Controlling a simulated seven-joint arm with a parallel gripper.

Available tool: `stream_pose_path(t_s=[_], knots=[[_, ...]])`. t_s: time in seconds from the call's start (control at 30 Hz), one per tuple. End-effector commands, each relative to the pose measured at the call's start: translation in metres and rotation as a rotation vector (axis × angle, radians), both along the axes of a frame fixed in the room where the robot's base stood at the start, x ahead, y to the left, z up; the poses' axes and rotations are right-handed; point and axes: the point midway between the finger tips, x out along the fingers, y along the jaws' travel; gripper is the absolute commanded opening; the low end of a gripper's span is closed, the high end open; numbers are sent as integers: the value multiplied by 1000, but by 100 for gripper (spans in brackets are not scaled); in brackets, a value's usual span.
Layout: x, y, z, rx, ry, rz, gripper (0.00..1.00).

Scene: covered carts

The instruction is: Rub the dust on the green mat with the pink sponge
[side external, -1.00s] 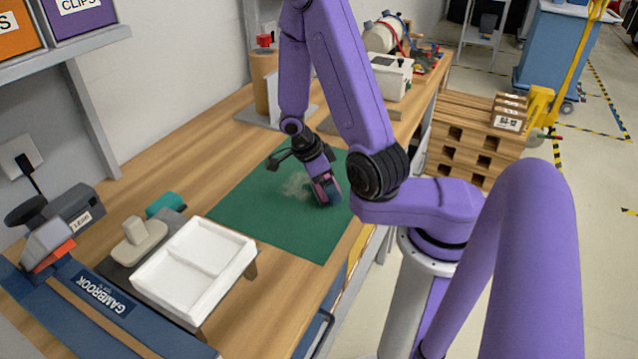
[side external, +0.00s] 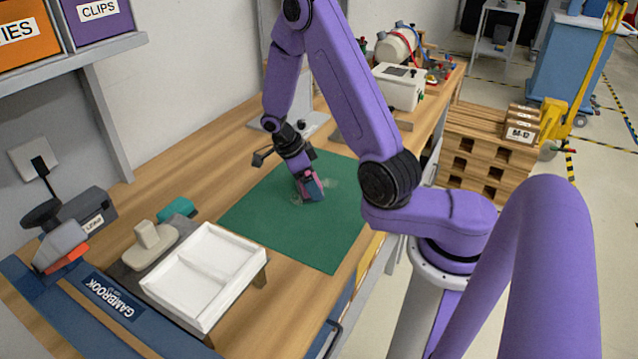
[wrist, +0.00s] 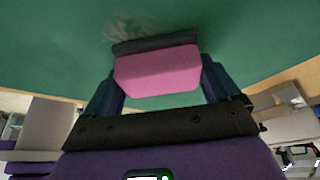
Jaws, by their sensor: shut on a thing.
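My gripper (side external: 307,183) is shut on the pink sponge (wrist: 158,72), which has a dark layer along its far side. The sponge is low over the middle of the green mat (side external: 290,233) and seems to touch it. A faint grey patch of dust (side external: 329,183) shows on the mat just beside the sponge. In the wrist view the dust (wrist: 128,27) lies just beyond the sponge's dark edge. The dust under the sponge and gripper is hidden.
A white divided tray (side external: 205,275) and a beige-handled block (side external: 150,243) stand left of the mat. A blue GAMBROOK device (side external: 100,300) is at the front left. A white box (side external: 400,88) stands behind the mat. The mat's front part is clear.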

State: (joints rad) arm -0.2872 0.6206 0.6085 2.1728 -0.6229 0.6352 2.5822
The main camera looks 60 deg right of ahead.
Motion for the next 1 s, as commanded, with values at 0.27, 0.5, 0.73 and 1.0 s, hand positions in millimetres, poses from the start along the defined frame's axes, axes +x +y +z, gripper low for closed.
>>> stream_pose_path(t_s=[0.27,0.5,0.73,1.0], knots=[[26,0,0,0,-2,2,61],[32,-15,0,2,-1,-1,61],[16,-21,0,1,2,-1,61],[-9,-20,0,1,2,-1,61]])
